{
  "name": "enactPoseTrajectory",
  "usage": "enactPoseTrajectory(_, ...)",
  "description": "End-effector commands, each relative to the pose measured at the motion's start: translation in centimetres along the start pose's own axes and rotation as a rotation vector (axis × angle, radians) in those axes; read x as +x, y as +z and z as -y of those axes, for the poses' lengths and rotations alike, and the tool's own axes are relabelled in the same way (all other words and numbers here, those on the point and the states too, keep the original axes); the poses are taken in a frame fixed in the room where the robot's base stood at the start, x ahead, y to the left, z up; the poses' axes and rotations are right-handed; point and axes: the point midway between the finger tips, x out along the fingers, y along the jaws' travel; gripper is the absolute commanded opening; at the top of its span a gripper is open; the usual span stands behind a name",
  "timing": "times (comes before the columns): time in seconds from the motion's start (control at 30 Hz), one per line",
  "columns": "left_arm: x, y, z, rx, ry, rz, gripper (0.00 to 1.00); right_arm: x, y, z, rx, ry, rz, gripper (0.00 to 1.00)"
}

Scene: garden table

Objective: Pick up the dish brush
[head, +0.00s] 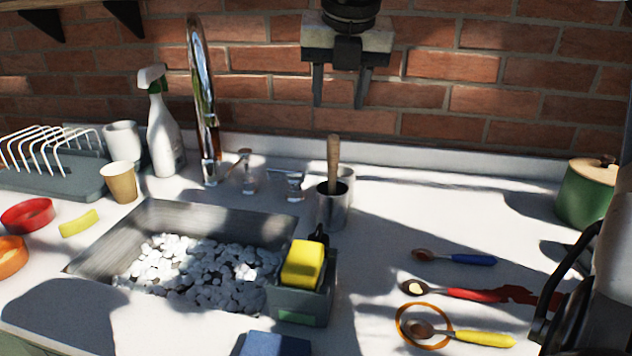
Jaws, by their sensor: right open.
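The dish brush appears to be the item with an upright wooden handle (333,160) standing in a metal cup (332,212) behind the sink's right side. Its lower end is hidden inside the cup. My right gripper (340,103) is open and empty, fingers pointing down, in the upper middle of the head view. It shows above the handle's top and apart from it, against the brick wall. My left gripper is not in view.
A grey caddy (303,304) with a yellow sponge (302,264) stands in front of the cup. A tall faucet (203,105) and spray bottle (163,135) stand left. Several spoons, a green pot (587,195) and a kettle are right.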

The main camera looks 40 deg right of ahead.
Motion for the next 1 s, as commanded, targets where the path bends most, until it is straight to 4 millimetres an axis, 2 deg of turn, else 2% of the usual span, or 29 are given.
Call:
enactPoseTrajectory(0.1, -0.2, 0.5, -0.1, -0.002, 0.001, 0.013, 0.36, 2.9, -0.1, 0.0, -0.001, -0.001, -0.007, 0.45)
enactPoseTrajectory(0.3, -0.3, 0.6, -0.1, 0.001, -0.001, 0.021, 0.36, 6.8, -0.1, 0.0, 0.0, -0.001, -0.006, 0.45)
enactPoseTrajectory(0.57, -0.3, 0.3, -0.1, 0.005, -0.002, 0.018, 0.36, 8.8, 0.0, 0.0, -0.001, 0.0, -0.004, 0.45)
enactPoseTrajectory(0.77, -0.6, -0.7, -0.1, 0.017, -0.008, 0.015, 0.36, 11.5, 0.4, 0.1, 0.0, -0.003, -0.008, 0.45)
enactPoseTrajectory(0.9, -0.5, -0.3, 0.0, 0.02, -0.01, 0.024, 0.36, 13.3, 0.5, 0.1, 0.001, 0.0, -0.005, 0.45)
enactPoseTrajectory(1.0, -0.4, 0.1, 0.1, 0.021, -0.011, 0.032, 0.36, 13.7, 0.5, 0.0, 0.0, 0.002, -0.002, 0.45)
